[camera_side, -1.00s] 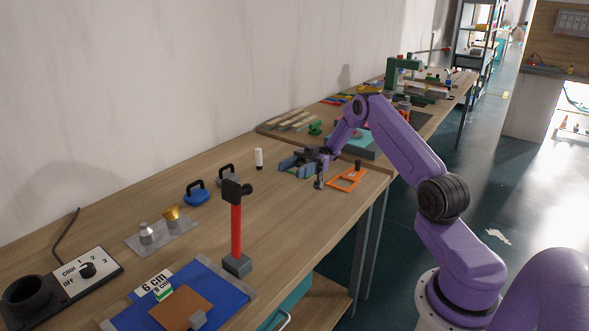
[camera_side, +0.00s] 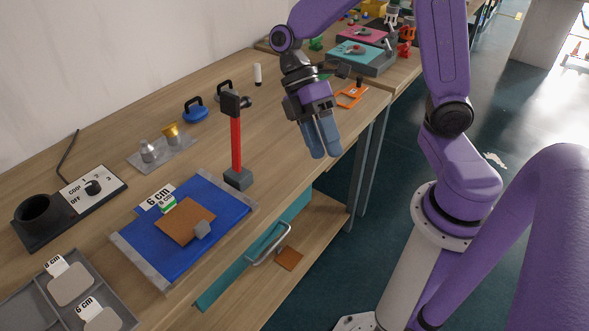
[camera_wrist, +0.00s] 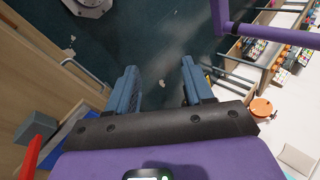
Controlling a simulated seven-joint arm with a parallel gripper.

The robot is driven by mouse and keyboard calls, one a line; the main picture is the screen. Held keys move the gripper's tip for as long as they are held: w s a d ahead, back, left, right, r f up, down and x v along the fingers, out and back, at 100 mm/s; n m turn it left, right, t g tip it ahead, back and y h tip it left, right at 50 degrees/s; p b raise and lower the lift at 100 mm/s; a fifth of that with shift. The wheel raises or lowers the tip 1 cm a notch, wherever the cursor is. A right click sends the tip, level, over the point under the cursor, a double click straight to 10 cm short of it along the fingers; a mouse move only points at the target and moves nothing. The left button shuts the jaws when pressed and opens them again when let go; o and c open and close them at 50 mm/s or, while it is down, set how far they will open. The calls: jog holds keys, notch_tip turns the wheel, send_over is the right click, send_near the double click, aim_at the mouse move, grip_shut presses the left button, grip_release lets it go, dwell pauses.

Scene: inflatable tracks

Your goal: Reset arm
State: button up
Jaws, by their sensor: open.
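My gripper (camera_side: 322,138) hangs in the air with its blue-grey fingers pointing down, in front of the bench's front edge and to the right of the red-handled hammer in the side view. In the wrist view my gripper (camera_wrist: 158,88) shows two fingers spread apart with nothing between them. Dark floor (camera_wrist: 160,45) shows beyond the fingers. My purple arm is bent, with its elbow raised out of the top of the side view.
The wooden bench (camera_side: 300,190) runs along the wall. On it stand a red-handled hammer (camera_side: 236,145), a blue mat (camera_side: 150,245), a blue weight (camera_side: 195,112) and a control box (camera_side: 95,188). An orange frame (camera_side: 352,96) lies behind my gripper.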

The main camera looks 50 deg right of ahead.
jog(key=s+d+m+t+h, duration=0.1)
jog(key=s+d+t+h, duration=0.1)
jog(key=s+t, duration=0.5)
jog(key=shift+s+d+m, duration=0.2)
jog(key=shift+s+m, duration=0.1)
jog(key=shift+s, duration=0.9)
